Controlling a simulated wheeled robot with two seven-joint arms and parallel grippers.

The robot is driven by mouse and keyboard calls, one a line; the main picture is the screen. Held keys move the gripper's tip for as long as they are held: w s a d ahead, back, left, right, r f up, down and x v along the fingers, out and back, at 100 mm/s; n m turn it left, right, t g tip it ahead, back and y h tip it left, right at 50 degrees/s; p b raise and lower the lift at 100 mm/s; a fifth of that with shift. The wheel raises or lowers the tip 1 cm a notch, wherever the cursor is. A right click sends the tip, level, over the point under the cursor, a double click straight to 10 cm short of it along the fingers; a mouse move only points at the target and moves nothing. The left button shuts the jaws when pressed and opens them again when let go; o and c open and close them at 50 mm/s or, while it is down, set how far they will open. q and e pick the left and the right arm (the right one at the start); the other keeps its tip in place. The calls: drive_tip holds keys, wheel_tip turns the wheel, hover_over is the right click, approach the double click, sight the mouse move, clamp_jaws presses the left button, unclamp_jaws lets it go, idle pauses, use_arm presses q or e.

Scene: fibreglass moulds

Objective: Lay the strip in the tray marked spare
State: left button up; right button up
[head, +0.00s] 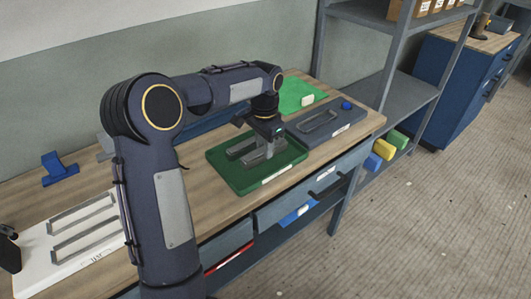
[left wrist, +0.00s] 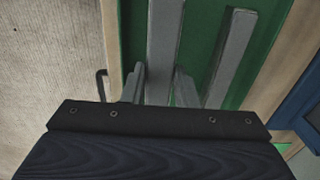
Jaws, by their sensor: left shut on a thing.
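My left gripper (head: 269,148) is over the green tray (head: 222,168) and is shut on a grey strip (left wrist: 164,45). The strip is held low over the tray; I cannot tell whether it touches the tray floor. A second grey strip (left wrist: 232,55) lies in the green tray beside the held one. The green tray has a white label (head: 277,173) on its front edge, too small to read. A blue-grey tray (head: 345,118) to the right also has a label I cannot read. It holds a grey strip-like piece (head: 318,121).
A white board (head: 40,275) at the left of the wooden bench bears long grey strips (head: 82,212). A blue block-like thing (head: 58,168), a green sheet (head: 293,92) with a white block (head: 307,100), and a blue ball (head: 346,105) lie towards the back. Shelf posts stand right of the bench.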

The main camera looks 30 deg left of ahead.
use_arm(q)
drive_tip(key=shift+w+f, duration=0.15)
drive_tip(key=shift+f, duration=0.8)
drive_tip(key=shift+w+f, duration=0.15)
drive_tip(key=shift+f, duration=0.8)
drive_tip(key=shift+f, duration=0.2)
drive_tip(key=o, duration=1)
